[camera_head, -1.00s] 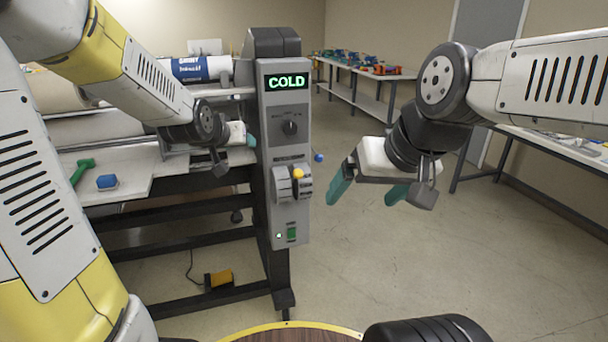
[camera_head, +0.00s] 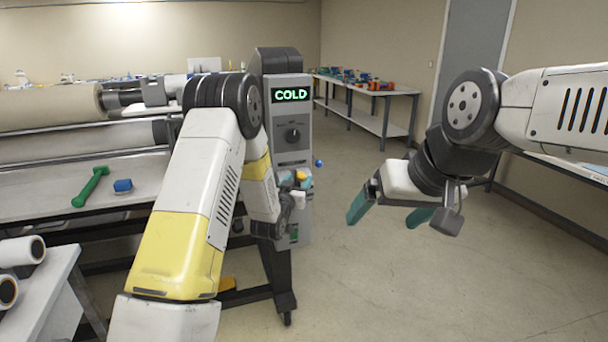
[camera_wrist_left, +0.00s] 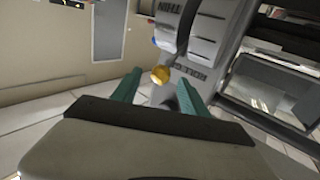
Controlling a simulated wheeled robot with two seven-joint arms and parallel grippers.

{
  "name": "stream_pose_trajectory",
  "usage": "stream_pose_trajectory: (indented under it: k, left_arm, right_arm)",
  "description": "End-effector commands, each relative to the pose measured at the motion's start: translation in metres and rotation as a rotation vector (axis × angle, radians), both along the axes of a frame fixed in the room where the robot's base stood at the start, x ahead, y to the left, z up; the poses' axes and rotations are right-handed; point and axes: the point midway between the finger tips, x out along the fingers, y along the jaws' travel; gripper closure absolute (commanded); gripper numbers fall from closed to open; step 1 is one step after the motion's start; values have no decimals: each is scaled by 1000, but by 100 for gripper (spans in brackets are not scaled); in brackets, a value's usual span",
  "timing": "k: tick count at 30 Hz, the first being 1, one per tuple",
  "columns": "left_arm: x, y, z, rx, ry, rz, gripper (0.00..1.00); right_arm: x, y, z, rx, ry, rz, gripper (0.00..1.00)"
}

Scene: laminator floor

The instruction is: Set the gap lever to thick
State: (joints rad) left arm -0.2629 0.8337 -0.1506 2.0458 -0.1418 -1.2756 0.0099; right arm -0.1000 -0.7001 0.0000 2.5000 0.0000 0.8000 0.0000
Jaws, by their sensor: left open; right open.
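The gap lever's yellow knob (camera_head: 301,176) is on the front of the grey control panel (camera_head: 292,157), partly hidden by my left arm. My left gripper (camera_head: 293,179) is at the lever, open. In the left wrist view, the yellow knob (camera_wrist_left: 160,74) sits between the open teal fingertips of my left gripper (camera_wrist_left: 158,82), near their ends; I cannot tell whether they touch it. The word THIN (camera_wrist_left: 172,8) shows upside down on the panel near the lever. My right gripper (camera_head: 388,212) is open and empty, right of the panel.
The display (camera_head: 291,95) reads COLD above a dark dial (camera_head: 292,135). A small blue ball (camera_head: 319,163) shows beside the panel. A green tool (camera_head: 91,187) and blue block (camera_head: 123,185) lie on the left table. The floor right of the panel is clear.

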Motion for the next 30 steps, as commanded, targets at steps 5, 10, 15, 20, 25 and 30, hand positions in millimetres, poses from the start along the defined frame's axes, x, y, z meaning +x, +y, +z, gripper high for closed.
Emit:
stream_pose_trajectory:
  k: [5,10,15,20,25,30]
  left_arm:
    - [28,-8,0,0,-2,0,48]
    - [51,-16,0,0,-1,0,48]
    - [64,-19,0,1,2,0,48]
    - [66,-20,0,1,2,1,48]
    - [65,-20,0,1,2,1,58]
    - [65,-20,0,1,2,1,91]
  right_arm:
    - [0,0,0,0,0,0,9]
    - [0,0,0,0,0,0,9]
    - [0,0,0,0,0,0,9]
    - [0,0,0,0,0,0,9]
    - [0,0,0,0,0,0,9]
    - [0,0,0,0,0,0,9]
